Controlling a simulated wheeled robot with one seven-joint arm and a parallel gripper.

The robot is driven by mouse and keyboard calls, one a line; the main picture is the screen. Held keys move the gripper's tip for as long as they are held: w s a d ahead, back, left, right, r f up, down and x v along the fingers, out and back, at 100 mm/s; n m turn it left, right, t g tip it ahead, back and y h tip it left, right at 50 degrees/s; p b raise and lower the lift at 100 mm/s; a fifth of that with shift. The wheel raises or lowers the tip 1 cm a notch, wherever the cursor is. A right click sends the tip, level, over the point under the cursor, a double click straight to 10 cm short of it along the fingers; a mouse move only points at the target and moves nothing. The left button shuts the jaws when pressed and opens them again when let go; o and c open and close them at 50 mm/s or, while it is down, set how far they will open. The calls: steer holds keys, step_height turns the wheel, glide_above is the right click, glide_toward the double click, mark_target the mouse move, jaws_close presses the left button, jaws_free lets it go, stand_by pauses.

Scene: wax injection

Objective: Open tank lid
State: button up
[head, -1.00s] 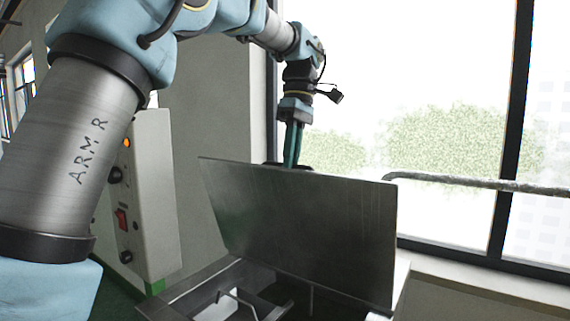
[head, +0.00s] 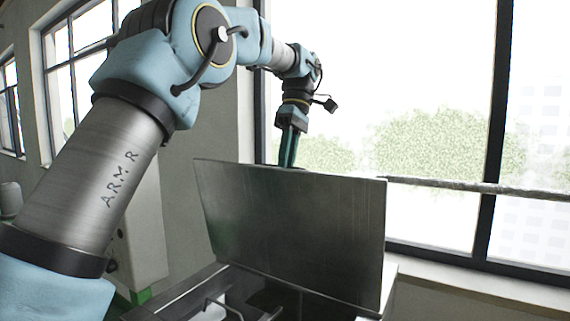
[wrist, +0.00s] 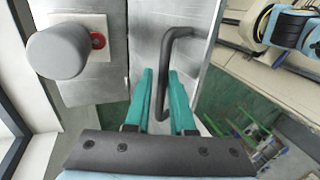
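The tank lid (head: 300,230) is a grey metal plate. It stands raised and steeply tilted over the tank (head: 180,294), whose open top shows below it in the head view. My gripper (head: 287,164) points down at the lid's upper edge, with its fingertips partly hidden behind the lid. In the wrist view, the teal fingers of my gripper (wrist: 161,74) are close together on either side of a dark bent handle (wrist: 179,33) on the lid. The handle bar fills the narrow gap between them, so they look shut on it.
A window with a rail (head: 450,187) is behind the lid. A control box (head: 142,240) stands left of the tank, partly behind my arm. The wrist view shows a grey round knob (wrist: 57,52) beside a red part (wrist: 98,40), and a blue-black device (wrist: 287,27).

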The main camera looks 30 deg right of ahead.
steer(key=o, duration=0.3)
steer(key=shift+r, duration=0.1)
steer(key=shift+o, duration=0.2)
